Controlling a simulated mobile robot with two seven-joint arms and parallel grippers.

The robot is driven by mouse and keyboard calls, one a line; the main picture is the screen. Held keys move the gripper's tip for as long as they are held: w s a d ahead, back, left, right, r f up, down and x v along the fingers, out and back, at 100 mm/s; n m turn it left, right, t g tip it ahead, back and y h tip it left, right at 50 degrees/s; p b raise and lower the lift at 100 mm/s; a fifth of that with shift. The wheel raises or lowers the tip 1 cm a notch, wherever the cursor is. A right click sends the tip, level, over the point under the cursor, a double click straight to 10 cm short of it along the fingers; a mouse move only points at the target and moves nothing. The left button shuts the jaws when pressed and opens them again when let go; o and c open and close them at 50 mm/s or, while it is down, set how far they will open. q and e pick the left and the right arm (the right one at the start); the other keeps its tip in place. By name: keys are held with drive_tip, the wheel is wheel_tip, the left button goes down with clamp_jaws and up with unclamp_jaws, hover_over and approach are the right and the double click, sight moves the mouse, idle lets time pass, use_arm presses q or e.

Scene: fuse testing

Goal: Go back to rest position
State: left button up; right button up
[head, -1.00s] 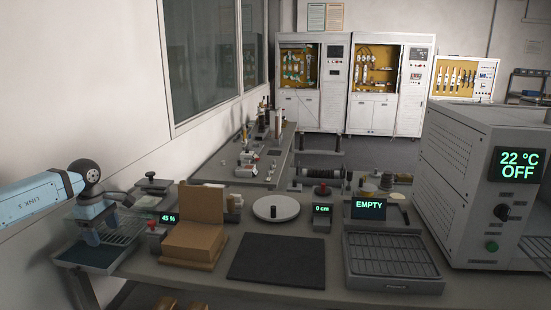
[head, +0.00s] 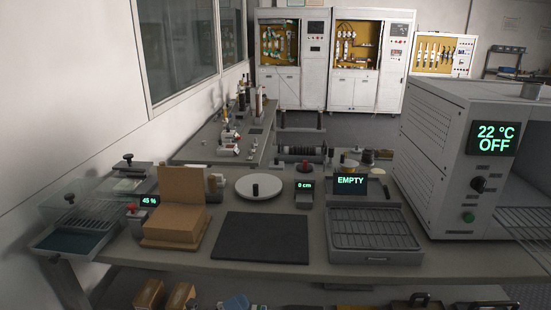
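Neither of my grippers shows in the head view now. The workbench (head: 255,264) they work over stands in front of me. On it are a brown cardboard box (head: 180,222) with its lid raised, a flat black mat (head: 262,240) and a grey ribbed tray (head: 372,256). Behind the tray a display (head: 350,185) reads EMPTY. A small display (head: 149,201) reads 45 %, and another (head: 305,190) reads 0 cm. A blue patch (head: 237,303) at the bottom edge is cut off, and I cannot tell what it is.
A large grey oven (head: 445,165) reading 22 °C OFF stands at the right. A clear-lidded tray (head: 75,238) sits at the left end. A white round disc (head: 258,194) lies mid-bench. Brown boxes (head: 149,293) lie below. The space above the bench is free.

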use_arm(q)
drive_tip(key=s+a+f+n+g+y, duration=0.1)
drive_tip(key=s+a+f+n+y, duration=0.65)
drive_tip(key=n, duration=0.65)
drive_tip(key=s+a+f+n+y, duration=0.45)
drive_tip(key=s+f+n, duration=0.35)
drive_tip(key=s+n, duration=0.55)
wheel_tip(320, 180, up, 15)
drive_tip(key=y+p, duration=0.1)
drive_tip(key=p, duration=1.7)
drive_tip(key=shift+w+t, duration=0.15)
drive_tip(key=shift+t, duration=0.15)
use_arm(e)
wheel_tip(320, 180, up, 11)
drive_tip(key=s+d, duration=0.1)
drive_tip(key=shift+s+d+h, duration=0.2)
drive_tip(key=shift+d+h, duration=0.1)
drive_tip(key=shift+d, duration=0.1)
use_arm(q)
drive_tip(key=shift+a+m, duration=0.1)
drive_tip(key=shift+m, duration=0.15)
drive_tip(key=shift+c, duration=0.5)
